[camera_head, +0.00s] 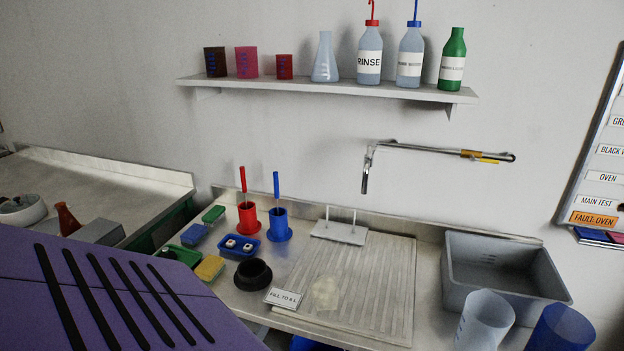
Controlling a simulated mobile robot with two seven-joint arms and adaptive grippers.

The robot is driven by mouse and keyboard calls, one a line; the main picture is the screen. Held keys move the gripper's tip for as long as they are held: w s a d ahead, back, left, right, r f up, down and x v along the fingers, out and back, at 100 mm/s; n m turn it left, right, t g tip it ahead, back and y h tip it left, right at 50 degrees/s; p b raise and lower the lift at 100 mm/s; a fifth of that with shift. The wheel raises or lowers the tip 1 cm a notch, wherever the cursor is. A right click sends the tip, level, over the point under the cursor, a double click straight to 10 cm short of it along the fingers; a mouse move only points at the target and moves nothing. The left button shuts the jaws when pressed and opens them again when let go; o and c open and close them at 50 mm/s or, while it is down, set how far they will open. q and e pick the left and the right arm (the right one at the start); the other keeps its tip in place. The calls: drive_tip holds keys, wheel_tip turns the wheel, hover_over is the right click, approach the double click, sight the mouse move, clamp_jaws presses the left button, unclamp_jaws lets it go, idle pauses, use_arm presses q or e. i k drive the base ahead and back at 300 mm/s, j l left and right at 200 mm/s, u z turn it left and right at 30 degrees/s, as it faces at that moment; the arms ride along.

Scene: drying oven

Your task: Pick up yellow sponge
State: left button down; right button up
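The yellow sponge (209,268) is a small block near the front left of the sink counter. Its yellow top shows, and part of its front lies close to the edge of the purple panel. It stands just right of a green tray or sponge (180,256) and left of a black round cup (253,274). Neither of my grippers shows in the head view.
A purple panel with black strips (110,300) covers the lower left. A blue tray (238,245), red holder (248,218) and blue holder (279,225) with upright handles stand behind the sponge. The ribbed drainboard (375,285) and grey basin (505,270) lie right.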

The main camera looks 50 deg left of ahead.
sight(212, 265)
drive_tip(key=u, duration=2.35)
drive_tip(key=i+l+z, duration=0.2)
drive_tip(key=z, duration=0.25)
drive_tip(key=i+z, duration=0.7)
drive_tip(key=z, duration=0.15)
drive_tip(key=u, duration=1.2)
